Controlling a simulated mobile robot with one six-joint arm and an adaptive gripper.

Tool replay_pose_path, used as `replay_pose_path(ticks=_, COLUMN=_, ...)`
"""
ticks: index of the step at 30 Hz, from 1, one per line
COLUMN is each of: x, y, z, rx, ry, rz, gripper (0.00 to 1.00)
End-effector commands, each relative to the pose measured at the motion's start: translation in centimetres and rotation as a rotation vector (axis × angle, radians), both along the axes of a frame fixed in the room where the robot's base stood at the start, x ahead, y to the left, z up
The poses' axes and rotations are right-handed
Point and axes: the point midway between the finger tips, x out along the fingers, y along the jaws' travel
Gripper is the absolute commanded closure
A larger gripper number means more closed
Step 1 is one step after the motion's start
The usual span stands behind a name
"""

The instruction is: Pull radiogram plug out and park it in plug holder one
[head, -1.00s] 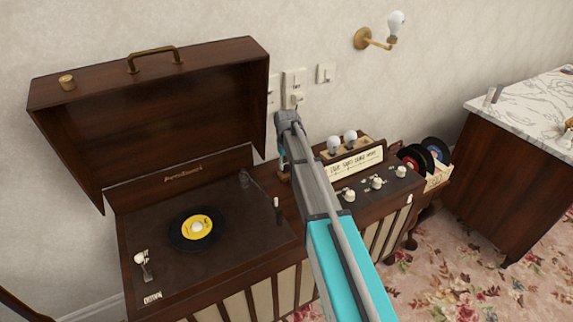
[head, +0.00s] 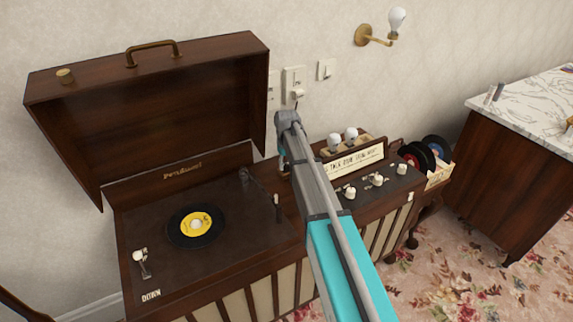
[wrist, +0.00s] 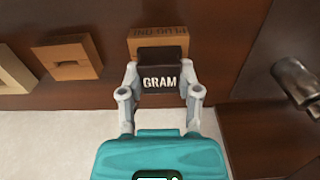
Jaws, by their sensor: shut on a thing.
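In the wrist view my gripper (wrist: 160,88) is shut on a black plug marked GRAM (wrist: 160,68), with one finger on each side of it. The plug's far end is against a wooden holder block (wrist: 160,42) with lettering on its face, partly covered. I cannot tell whether the plug sits in the block or just touches it. In the head view the fingers and plug are hidden behind my arm, low by the wall at the radiogram's (head: 210,250) back edge.
Two more wooden blocks (wrist: 68,60) stand left of the plug. A metal cylindrical part (wrist: 298,82) is at the right. Wall sockets (head: 293,80) are above my wrist. The open lid (head: 150,110) is close on the left; bulbs (head: 351,135) stand to the right.

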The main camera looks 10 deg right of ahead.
Motion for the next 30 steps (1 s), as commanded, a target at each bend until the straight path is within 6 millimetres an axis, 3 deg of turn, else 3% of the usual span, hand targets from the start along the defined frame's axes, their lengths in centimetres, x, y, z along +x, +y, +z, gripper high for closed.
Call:
replay_pose_path(ticks=3, x=-0.03, y=0.02, z=-0.27, rx=0.001, ry=0.001, rz=0.0, gripper=1.0)
replay_pose_path(ticks=4, x=-0.03, y=0.02, z=-0.25, rx=0.001, ry=0.001, rz=0.0, gripper=0.54)
replay_pose_path(ticks=10, x=-0.02, y=0.03, z=-0.18, rx=0.001, ry=0.0, rz=0.0, gripper=0.17)
replay_pose_path(ticks=30, x=0.0, y=0.01, z=-0.15, rx=0.0, ry=0.0, rz=0.0, gripper=0.16)
